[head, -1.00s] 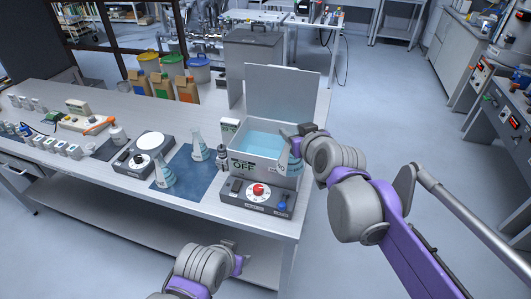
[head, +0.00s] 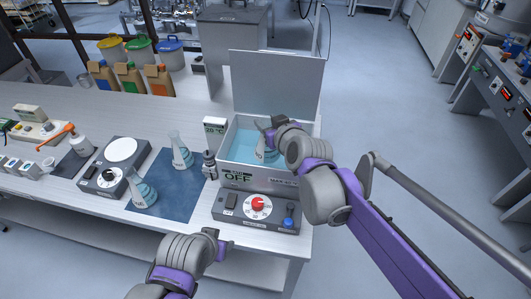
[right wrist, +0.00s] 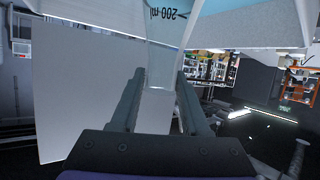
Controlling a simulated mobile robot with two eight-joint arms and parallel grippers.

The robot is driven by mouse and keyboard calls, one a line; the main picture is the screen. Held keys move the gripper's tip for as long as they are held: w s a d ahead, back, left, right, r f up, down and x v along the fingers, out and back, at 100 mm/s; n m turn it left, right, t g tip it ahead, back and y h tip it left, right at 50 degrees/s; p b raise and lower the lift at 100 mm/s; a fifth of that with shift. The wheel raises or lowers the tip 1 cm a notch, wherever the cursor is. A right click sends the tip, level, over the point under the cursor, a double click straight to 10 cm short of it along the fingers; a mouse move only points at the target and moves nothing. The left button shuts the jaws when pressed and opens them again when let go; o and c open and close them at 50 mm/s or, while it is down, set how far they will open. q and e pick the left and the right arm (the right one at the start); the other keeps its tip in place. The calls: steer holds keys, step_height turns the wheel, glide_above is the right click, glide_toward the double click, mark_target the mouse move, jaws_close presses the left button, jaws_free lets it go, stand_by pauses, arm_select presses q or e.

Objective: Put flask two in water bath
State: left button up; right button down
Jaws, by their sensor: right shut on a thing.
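The water bath (head: 238,177) is an open white box of blue water with its lid (head: 277,85) raised behind it. My right gripper (head: 267,128) is shut on the neck of a clear conical flask (head: 265,153). The flask is within the bath's walls, roughly upright; I cannot tell if it touches the bottom. In the right wrist view the flask's neck (right wrist: 160,66) is between the fingers, with a "200 ml" mark above. Two similar flasks stand on the blue mat, one in front (head: 143,192) and one behind (head: 180,154). My left gripper (head: 220,245) is off the table's front edge, its jaws unclear.
A small dark bottle (head: 209,165) stands left of the bath. A hotplate (head: 113,172) is left of the mat (head: 182,192). Bottles and bins stand behind the table.

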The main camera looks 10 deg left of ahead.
step_height(320, 180, down, 4)
steer(key=shift+s+r, duration=0.15)
steer(key=shift+r, duration=0.05)
steer(key=shift+f, duration=1.85)
steer(key=shift+f+b, duration=0.15)
steer(key=shift+b, duration=0.15)
steer(key=shift+c, duration=1.9)
jaws_free()
steer(key=shift+d+r, duration=0.1)
steer(key=shift+r, duration=0.15)
steer(key=p+v, duration=0.1)
steer(key=v, duration=1.1)
steer(key=shift+f, duration=0.2)
